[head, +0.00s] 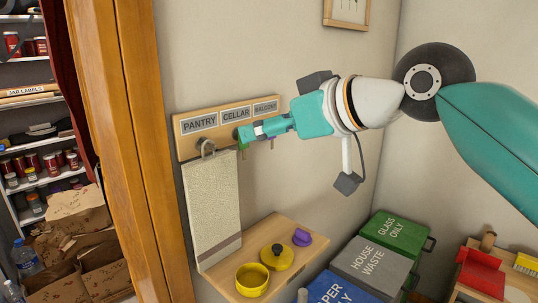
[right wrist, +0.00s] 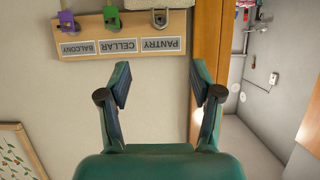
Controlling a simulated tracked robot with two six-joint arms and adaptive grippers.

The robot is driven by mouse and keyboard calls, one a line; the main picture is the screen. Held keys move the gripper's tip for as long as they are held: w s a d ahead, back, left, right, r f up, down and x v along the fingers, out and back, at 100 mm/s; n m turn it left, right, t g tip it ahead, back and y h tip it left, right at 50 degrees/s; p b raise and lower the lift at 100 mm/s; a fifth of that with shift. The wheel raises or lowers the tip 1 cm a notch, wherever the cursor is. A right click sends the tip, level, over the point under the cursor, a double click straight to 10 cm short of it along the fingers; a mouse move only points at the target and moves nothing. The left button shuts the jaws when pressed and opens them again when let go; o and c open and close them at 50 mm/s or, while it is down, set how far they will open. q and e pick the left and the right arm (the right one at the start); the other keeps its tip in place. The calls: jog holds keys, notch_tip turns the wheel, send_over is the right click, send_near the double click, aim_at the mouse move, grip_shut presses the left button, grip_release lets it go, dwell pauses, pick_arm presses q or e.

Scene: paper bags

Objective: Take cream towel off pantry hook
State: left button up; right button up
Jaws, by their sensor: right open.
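The cream towel (head: 213,205) hangs from the pantry hook (head: 207,147) at the left end of the wooden hook board (head: 187,149). It hangs straight down, with a darker band near its bottom. In the head view my right gripper (head: 243,134) is in front of the board, just right of the pantry hook and over the cellar hook area. In the upside-down right wrist view the right gripper (right wrist: 159,82) is open, with bare wall between its fingers. The pantry hook (right wrist: 159,18) shows beyond the fingertips there. My left gripper is out of view.
Purple (right wrist: 66,20) and green (right wrist: 112,18) items hang from the balcony and cellar hooks. Below is a wooden shelf (head: 225,282) with a yellow pot (head: 252,280), its lid (head: 277,257) and a purple object (head: 302,237). A wooden door frame (head: 150,150) stands left; labelled bins (head: 375,265) stand right.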

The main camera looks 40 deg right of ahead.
aim_at(211, 146)
pick_arm(q)
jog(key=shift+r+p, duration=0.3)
jog(key=shift+p, duration=0.35)
pick_arm(e)
jog(key=x, duration=1.7)
jog(key=shift+f, duration=0.3)
jog(key=shift+c, duration=0.2)
grip_shut()
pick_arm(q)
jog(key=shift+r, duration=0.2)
pick_arm(e)
jog(key=shift+r, duration=0.25)
pick_arm(q)
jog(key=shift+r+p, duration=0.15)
jog(key=shift+p, duration=0.2)
pick_arm(e)
jog(key=shift+r, duration=0.2)
jog(key=shift+s, duration=0.1)
